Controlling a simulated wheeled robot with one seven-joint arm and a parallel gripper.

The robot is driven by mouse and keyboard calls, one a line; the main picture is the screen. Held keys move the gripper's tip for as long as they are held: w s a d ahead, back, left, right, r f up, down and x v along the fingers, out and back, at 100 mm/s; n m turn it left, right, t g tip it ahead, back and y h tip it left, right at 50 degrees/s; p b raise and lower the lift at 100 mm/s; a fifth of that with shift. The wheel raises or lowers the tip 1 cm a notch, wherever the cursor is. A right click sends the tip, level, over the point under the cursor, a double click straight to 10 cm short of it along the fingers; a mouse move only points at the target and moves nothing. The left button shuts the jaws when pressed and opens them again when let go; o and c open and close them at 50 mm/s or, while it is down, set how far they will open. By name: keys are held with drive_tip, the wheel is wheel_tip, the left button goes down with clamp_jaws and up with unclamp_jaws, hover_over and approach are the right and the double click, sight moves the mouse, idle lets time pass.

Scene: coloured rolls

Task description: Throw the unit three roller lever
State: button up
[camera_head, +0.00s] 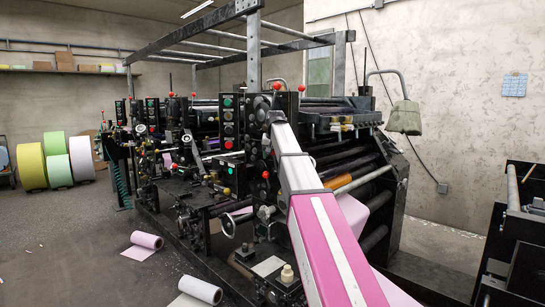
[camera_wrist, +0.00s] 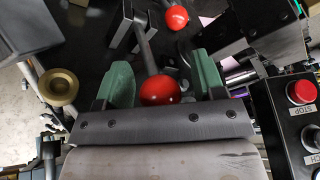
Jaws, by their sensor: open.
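A lever with a red ball knob (camera_wrist: 160,90) stands between the two green fingers of my gripper (camera_wrist: 163,66) in the wrist view. The fingers are apart, one on each side of the ball, with a gap visible on both sides. The dark lever rod runs up from the ball in the picture. I cannot read a unit number on it. In the head view my pink and white arm reaches to the nearest unit of the printing press (camera_head: 228,136), and the gripper there is too small and covered to make out.
A second red ball knob (camera_wrist: 177,18) is close by, above. A control box with a red stop button (camera_wrist: 301,92) is at right, and a brass knob (camera_wrist: 59,86) at left. Paper rolls (camera_head: 143,243) lie on the floor beside the press.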

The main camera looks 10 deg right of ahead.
drive_tip(key=shift+f, duration=0.2)
clamp_jaws()
drive_tip(key=s+a+f+n+t+h, duration=0.3)
drive_tip(key=a+f+t+h, duration=0.1)
drive_tip(key=t+h, duration=0.5)
drive_tip(key=shift+s+a+f+h, duration=0.3)
drive_tip(key=shift+f+h, duration=0.2)
drive_tip(key=shift+f, duration=0.55)
drive_tip(key=shift+c, duration=1.4)
unclamp_jaws()
drive_tip(key=shift+a, duration=0.1)
drive_tip(key=shift+o, duration=1.4)
drive_tip(key=shift+w, duration=0.1)
